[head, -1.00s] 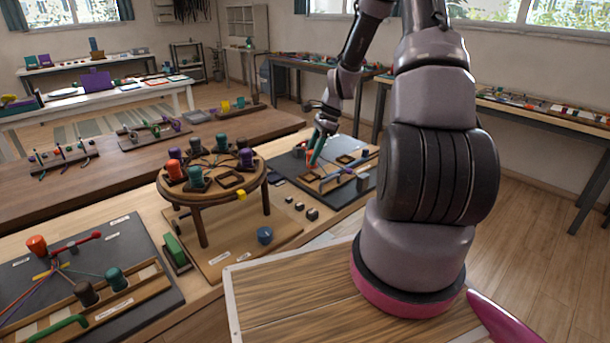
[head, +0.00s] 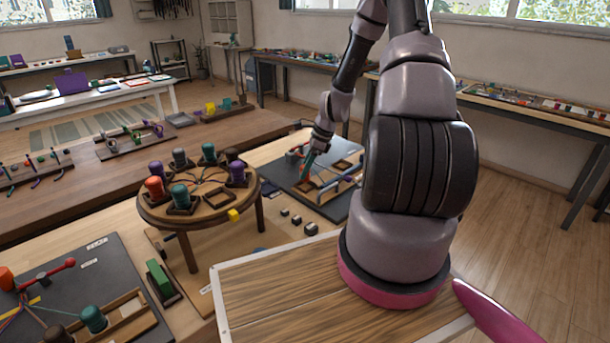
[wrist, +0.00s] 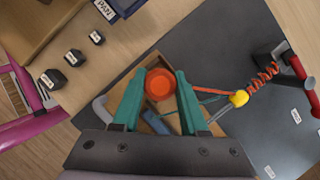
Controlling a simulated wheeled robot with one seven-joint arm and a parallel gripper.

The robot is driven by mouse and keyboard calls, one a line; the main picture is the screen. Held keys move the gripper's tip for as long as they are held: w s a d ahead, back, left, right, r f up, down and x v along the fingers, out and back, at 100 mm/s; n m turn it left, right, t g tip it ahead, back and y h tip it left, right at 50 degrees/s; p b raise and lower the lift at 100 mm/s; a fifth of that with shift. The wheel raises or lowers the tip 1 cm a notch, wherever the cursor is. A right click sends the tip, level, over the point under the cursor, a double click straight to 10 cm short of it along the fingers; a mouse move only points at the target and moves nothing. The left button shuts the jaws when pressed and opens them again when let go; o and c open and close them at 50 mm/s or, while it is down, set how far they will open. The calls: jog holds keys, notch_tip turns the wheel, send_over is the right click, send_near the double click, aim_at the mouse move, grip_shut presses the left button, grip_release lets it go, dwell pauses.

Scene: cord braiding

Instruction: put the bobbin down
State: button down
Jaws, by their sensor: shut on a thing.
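The orange bobbin (wrist: 160,84) shows end-on between the two teal fingers of my gripper (wrist: 160,78) in the wrist view. My gripper is shut on it. Below and around it is a square wooden holder (wrist: 150,66) on the dark board (wrist: 225,65); I cannot tell whether the bobbin touches it. In the head view my gripper (head: 307,168) is low over the dark board (head: 275,172) right of the round stand, and the bobbin is hard to make out there. Red and teal cords run from near the bobbin to a yellow bead (wrist: 239,98).
The round wooden stand (head: 213,203) with several coloured bobbins is left of my gripper. Small black weights (head: 311,229) lie on the table in front of the board. A blue piece (wrist: 157,123) lies near my fingers. Another dark board (head: 112,262) is at the lower left.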

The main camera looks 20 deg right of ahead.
jog(key=shift+f, duration=1.1)
jog(key=shift+f, duration=0.1)
jog(key=shift+f, duration=0.25)
jog(key=shift+c, duration=2.2)
grip_release()
